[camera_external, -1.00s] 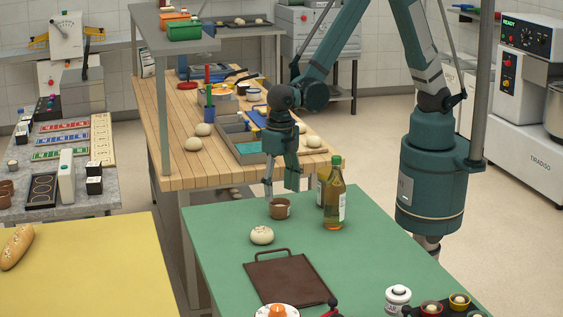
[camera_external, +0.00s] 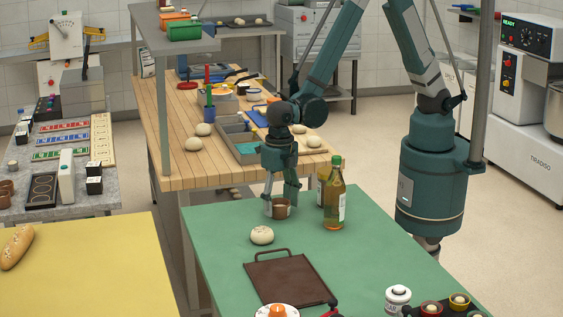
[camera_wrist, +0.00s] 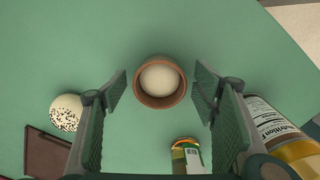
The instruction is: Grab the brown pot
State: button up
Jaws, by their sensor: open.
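The brown pot (camera_external: 280,208) stands upright on the green table near its far edge. In the wrist view the pot (camera_wrist: 160,98) shows as a round brown rim with pale contents, seen from above. My gripper (camera_external: 281,207) is directly at the pot, pointing down, with its fingers around the pot's sides in the external view. In the wrist view my gripper (camera_wrist: 160,92) is open, one finger to the left and one to the right of the pot, with a visible gap on each side. The pot rests on the table.
Oil bottles (camera_external: 334,195) stand close to the right of the pot. A seeded bun (camera_external: 262,235) lies in front of it, left of the bottles. A brown tray (camera_external: 290,281) lies nearer the front. The green table (camera_external: 220,222) is clear to the pot's left.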

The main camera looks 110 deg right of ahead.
aim_at(280, 202)
jog(key=shift+c, duration=0.2)
jog(key=c, duration=1)
jog(key=shift+c, duration=0.2)
jog(key=shift+r+p, duration=0.5)
jog(key=shift+r, duration=4.5)
